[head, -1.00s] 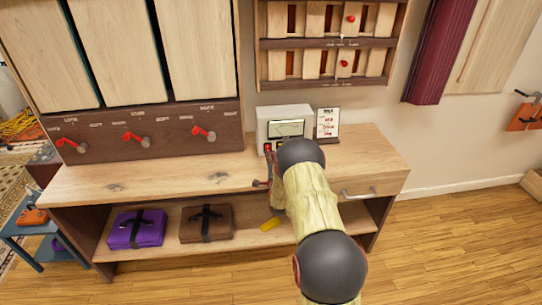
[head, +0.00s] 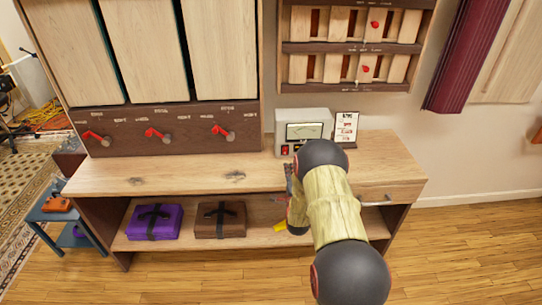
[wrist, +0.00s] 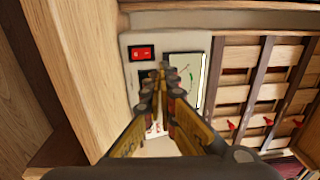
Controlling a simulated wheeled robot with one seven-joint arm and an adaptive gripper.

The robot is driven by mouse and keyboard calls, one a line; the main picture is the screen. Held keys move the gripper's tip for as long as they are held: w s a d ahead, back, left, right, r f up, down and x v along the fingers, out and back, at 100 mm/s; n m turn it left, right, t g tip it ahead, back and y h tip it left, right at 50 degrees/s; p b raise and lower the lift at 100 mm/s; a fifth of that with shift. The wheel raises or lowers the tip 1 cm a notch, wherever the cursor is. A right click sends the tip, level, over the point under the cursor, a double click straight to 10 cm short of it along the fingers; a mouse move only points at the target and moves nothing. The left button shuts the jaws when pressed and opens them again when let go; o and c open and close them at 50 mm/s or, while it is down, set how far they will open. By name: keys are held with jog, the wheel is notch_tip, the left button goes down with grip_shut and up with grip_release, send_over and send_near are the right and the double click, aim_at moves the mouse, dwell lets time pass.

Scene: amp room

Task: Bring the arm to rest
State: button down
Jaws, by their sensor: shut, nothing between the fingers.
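My arm reaches out over the front right of the wooden bench in the head view. My gripper (head: 290,178) is mostly hidden behind my own arm there, at the bench's front edge. In the wrist view my gripper (wrist: 163,75) has its fingers together, with nothing between them. Beyond the fingertips is the grey meter box (wrist: 138,76) with a red switch (wrist: 143,53) and a dial. The fingers cover part of the box. In the head view the meter box (head: 290,116) stands at the back of the bench, apart from my arm.
The bench top (head: 180,178) is clear on the left. A purple case (head: 146,227) and a brown case (head: 217,224) lie on the shelf below, with a yellow item (head: 279,226). A card (head: 346,125) stands beside the meter box. A panel with red levers (head: 158,135) rises at left.

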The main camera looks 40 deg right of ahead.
jog(key=w+a+r+n+g+y, duration=0.1)
jog(key=w+a+r+n+y, duration=0.3)
jog(key=a+r, duration=0.45)
jog(key=s+a+r+n+g+y, duration=0.2)
jog(key=s+a+r+n+g, duration=0.15)
jog(key=a+r+n, duration=0.55)
jog(key=s+a+r+n+g+y, duration=0.1)
jog(key=s+a+r+n, duration=0.1)
jog(key=s+a+r, duration=0.4)
jog(key=s+a+r+n+g+y, duration=0.1)
jog(key=s+a+n, duration=0.2)
jog(key=s+a, duration=0.6)
jog(key=s+a+n+g, duration=0.2)
jog(key=s+n, duration=0.1)
jog(key=s, duration=0.7)
jog(key=s+a+n+g+y, duration=0.1)
jog(key=s+a+n+g, duration=0.1)
jog(key=s, duration=0.9)
jog(key=shift+s+a+f+n+y, duration=0.3)
jog(key=shift+a+n, duration=0.3)
jog(key=shift+a, duration=0.15)
jog(key=shift+d, duration=0.1)
